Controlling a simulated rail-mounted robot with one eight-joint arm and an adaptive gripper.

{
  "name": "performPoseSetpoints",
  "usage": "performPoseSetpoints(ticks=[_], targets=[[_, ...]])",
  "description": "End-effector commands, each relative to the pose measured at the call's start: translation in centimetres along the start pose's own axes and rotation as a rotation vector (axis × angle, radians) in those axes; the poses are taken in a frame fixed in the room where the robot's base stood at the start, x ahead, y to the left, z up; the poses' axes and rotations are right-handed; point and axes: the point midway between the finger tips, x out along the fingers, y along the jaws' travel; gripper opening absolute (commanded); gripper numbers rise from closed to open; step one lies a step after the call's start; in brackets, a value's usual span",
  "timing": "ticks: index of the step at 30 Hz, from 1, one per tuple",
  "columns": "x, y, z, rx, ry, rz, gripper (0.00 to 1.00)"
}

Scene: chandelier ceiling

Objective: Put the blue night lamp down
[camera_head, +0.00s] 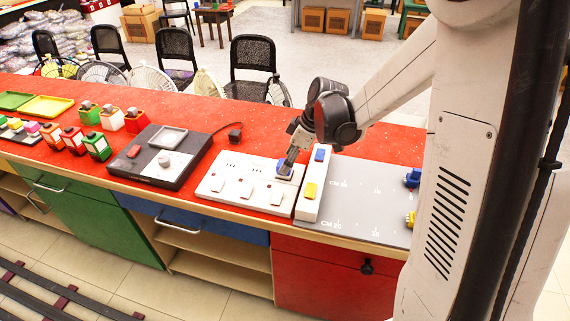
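My gripper (287,167) points down over the right part of a white socket board (232,197) on the red counter.
A white strip (309,190) with blue and yellow parts stands just right of the board. Further right is a grey measuring mat (365,202). A black scale-like device (160,157) stands left, with a black plug (235,134) behind. Several coloured jars and chairs are further left and behind.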

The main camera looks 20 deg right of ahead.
Motion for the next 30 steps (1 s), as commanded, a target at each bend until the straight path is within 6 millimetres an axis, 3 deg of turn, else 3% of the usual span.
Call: performPoseSetpoints(ticks=[9,20,30], targets=[[-6.1,0.0,0.0,0.001,0.000,0.000,0.55],[-9.2,-0.5,-0.1,0.017,-0.003,0.009,0.55],[-13.9,-6.2,-0.4,0.251,-0.023,0.139,0.55]])
